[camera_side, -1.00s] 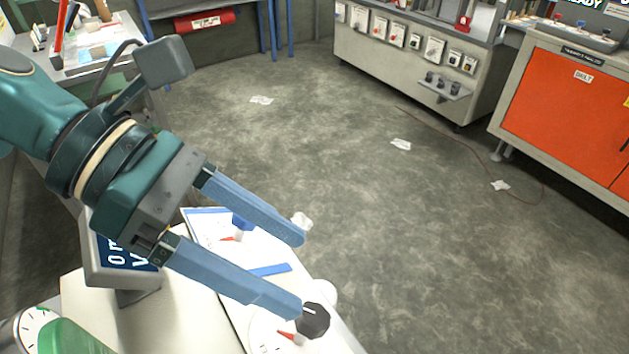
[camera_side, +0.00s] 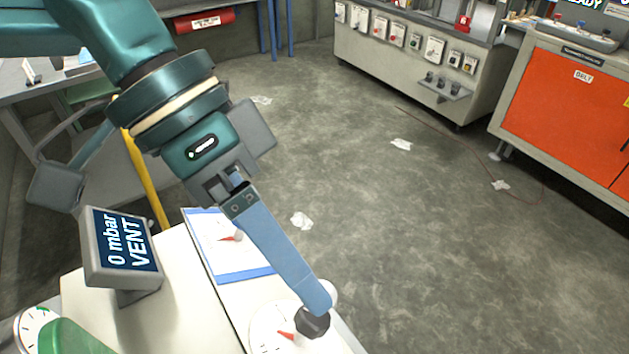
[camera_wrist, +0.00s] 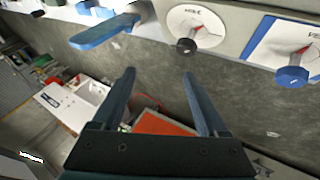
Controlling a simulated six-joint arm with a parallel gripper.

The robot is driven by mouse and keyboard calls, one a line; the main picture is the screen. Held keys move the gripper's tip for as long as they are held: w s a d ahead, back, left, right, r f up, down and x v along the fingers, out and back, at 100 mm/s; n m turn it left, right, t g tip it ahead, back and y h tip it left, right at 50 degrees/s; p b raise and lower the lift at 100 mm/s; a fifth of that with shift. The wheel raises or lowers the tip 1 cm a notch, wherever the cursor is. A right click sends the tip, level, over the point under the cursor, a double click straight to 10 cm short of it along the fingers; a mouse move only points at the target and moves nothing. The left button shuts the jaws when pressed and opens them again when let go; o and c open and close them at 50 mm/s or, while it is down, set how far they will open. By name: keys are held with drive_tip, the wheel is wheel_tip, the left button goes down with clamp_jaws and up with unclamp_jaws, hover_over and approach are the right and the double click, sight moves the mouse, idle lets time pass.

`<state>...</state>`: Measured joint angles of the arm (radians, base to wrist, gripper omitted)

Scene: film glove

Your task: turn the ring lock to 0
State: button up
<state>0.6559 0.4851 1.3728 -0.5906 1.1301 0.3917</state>
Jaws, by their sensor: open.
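A round white dial plate (camera_wrist: 208,22) carries a black knob (camera_wrist: 187,46) with a red pointer. In the side view the black knob (camera_side: 314,323) is at the bottom, its red pointer to the left. A blue-bordered white plate (camera_wrist: 262,48) beside it carries a blue knob (camera_wrist: 291,77) with a red pointer. The dial lettering is too small to read, so I cannot tell which is the ring lock. My gripper (camera_wrist: 158,75) is open with nothing between its fingers. In the side view my gripper (camera_side: 320,304) shows one finger, its tip overlapping the black knob; contact is unclear.
A blue lever (camera_wrist: 103,32) sticks out left of the dials in the wrist view. A display (camera_side: 122,248) reading "0 mbar VENT" stands on the pale console (camera_side: 185,300). Open floor lies to the right, with an orange cabinet (camera_side: 565,110) beyond.

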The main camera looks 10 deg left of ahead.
sight(310, 318)
drive_tip(key=f+m, duration=0.3)
drive_tip(key=w+a+f+m+y, duration=0.1)
drive_tip(key=f, duration=0.1)
drive_tip(key=shift+f, duration=0.15)
drive_tip(key=shift+x, duration=2.7)
drive_tip(key=shift+w+a+f, duration=0.1)
clamp_jaws()
drive_tip(key=shift+t, duration=0.5)
drive_tip(key=n+t+y, duration=0.2)
drive_tip(key=n, duration=0.1)
drive_tip(key=shift+s+t, duration=0.3)
drive_tip(key=shift+t, duration=0.1)
drive_tip(key=shift+s+d+n+t+y, duration=0.15)
drive_tip(key=shift+n+t+y, duration=0.35)
drive_tip(key=shift+n, duration=0.35)
drive_tip(key=shift+w+d+n+t+y, duration=0.1)
drive_tip(key=shift+d+n+t+y, duration=0.1)
drive_tip(key=shift+n+t+y, duration=0.4)
drive_tip(key=shift+n, duration=0.45)
